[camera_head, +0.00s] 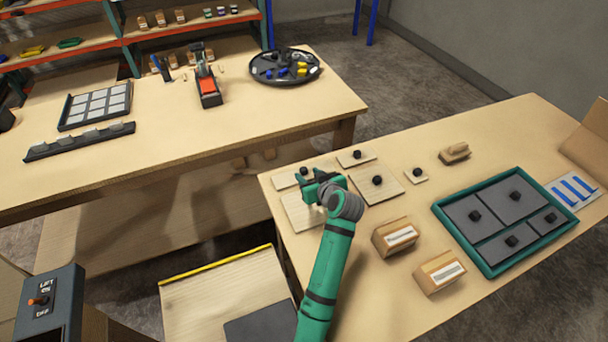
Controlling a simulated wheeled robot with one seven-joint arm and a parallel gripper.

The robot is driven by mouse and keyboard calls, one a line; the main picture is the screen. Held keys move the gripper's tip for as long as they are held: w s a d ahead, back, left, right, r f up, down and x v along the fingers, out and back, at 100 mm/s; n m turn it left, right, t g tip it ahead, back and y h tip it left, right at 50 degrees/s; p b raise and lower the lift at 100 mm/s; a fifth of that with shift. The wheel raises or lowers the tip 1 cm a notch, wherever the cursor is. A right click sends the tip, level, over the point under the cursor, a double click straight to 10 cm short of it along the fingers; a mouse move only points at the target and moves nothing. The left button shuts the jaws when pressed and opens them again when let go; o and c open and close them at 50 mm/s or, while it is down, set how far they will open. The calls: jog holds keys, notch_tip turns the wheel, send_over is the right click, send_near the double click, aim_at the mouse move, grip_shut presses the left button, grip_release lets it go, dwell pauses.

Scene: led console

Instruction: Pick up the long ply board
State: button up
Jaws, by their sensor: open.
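Several thin ply boards with black knobs lie on the right table (480,125). A narrow board (349,163) lies at the back, and another narrow board (283,181) lies at the left edge, partly behind my gripper. A larger board (385,192) lies to the right of my gripper, and a small square board (409,179) further right. One more board (296,215) is partly hidden under my gripper. I cannot tell for sure which is the long one. My gripper (312,184) is open above the left boards; its height over them is unclear.
A green-rimmed tray (447,228) with grey knobbed panels stands at the right. Two labelled wooden blocks (395,249) (440,284) sit in front, and a wooden piece (454,157) behind. The left table (170,120) holds a round black tray (262,77) and other items.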

aim_at(304, 170)
jog(key=x, duration=0.5)
jog(key=shift+d, duration=0.35)
jog(key=shift+c, duration=0.2)
grip_shut()
